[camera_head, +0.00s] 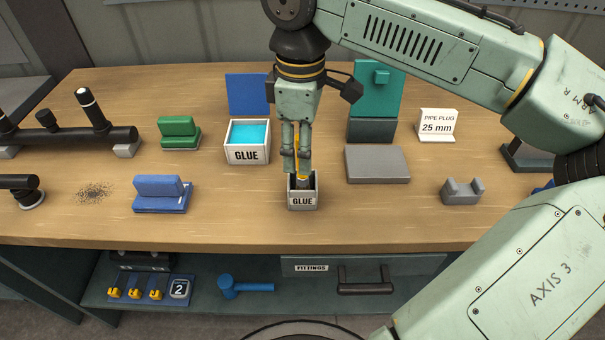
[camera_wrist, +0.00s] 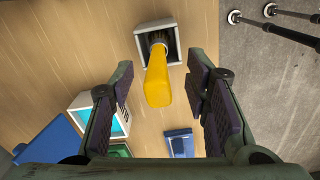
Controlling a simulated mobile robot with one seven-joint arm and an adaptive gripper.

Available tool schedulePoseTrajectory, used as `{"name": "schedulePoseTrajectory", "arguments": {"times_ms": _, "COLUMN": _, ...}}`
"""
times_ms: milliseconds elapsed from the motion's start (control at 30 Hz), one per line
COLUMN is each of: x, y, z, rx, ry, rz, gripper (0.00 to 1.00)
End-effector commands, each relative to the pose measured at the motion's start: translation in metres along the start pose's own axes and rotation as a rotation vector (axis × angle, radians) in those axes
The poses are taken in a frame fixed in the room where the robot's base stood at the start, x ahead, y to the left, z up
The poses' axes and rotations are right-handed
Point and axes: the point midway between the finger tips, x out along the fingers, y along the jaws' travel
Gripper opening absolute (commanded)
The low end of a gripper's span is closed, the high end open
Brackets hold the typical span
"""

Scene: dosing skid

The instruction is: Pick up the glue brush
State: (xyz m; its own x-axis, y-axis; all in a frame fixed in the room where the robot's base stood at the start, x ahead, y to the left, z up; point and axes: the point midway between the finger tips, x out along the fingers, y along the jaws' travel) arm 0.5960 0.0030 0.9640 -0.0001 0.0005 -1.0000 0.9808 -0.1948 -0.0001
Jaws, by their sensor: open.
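The glue brush (camera_wrist: 157,79) has a yellow handle and stands in a small white box labelled GLUE (camera_head: 303,201), with its dark bristles down inside the box. In the head view only slivers of the yellow handle show between my fingers. My gripper (camera_head: 296,168) points down right above this box, with its fingers around the brush handle's height. In the wrist view my gripper (camera_wrist: 163,100) is open, and the yellow handle lies between its two fingers with gaps on both sides. The box (camera_wrist: 174,43) also shows there.
A larger GLUE box (camera_head: 247,153) with a blue inside stands behind left. A grey block (camera_head: 377,166) lies to the right, near a grey notched holder (camera_head: 462,192). A blue block (camera_head: 161,195) and a green block (camera_head: 179,133) stand left. Bare wood surrounds the small box.

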Motion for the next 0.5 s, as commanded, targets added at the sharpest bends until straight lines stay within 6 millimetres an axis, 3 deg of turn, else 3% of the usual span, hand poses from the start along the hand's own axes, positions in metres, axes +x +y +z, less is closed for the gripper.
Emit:
{"name": "schedulePoseTrajectory", "arguments": {"times_ms": 300, "x": 0.041, "y": 0.001, "z": 0.003, "rx": 0.001, "ry": -0.002, "rz": 0.0, "gripper": 0.43}}
{"name": "schedulePoseTrajectory", "arguments": {"times_ms": 500, "x": 0.045, "y": 0.001, "z": 0.002, "rx": 0.001, "ry": -0.001, "rz": 0.0, "gripper": 0.43}}
